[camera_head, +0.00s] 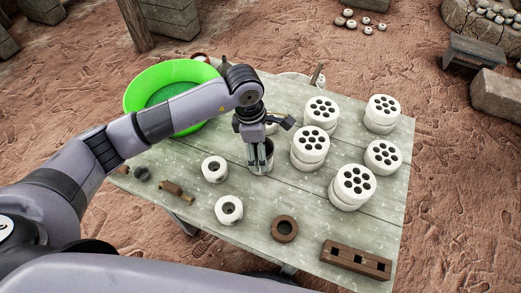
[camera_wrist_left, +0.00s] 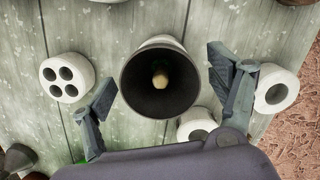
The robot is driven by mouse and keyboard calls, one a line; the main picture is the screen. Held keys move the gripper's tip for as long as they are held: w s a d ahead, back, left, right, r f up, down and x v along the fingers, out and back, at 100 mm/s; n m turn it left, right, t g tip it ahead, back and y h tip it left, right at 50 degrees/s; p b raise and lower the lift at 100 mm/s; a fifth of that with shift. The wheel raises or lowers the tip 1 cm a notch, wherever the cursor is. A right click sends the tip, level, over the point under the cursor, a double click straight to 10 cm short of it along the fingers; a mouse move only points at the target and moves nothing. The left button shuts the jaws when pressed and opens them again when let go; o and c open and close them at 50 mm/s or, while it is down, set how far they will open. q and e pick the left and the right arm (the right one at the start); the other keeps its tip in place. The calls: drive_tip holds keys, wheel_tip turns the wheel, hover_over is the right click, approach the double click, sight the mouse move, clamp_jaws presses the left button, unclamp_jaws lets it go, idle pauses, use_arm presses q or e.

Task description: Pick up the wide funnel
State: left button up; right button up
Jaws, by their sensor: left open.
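The wide funnel (camera_wrist_left: 133,92), pale outside with a dark round mouth, stands on the table in the middle of the left wrist view. Something small and tan shows at the bottom of its mouth. In the head view the funnel (camera_head: 264,171) is partly hidden behind my left gripper (camera_head: 258,163). My left gripper (camera_wrist_left: 160,85) points down and is open, with one finger to each side of the funnel's mouth. I see a gap between each finger and the rim in the wrist view. My right gripper is not in view.
White cylinders with several holes (camera_head: 310,146) stand to the right on the table. Two white rings (camera_head: 229,209), a brown ring (camera_head: 285,229) and a brown slotted block (camera_head: 356,260) lie nearer. A large green basin (camera_head: 139,90) is behind my arm. The table's middle front has some bare room.

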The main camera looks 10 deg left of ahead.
use_arm(q)
drive_tip(key=shift+c, duration=0.2)
drive_tip(key=c, duration=0.8)
drive_tip(key=shift+r, duration=0.15)
drive_tip(key=shift+c, duration=0.2)
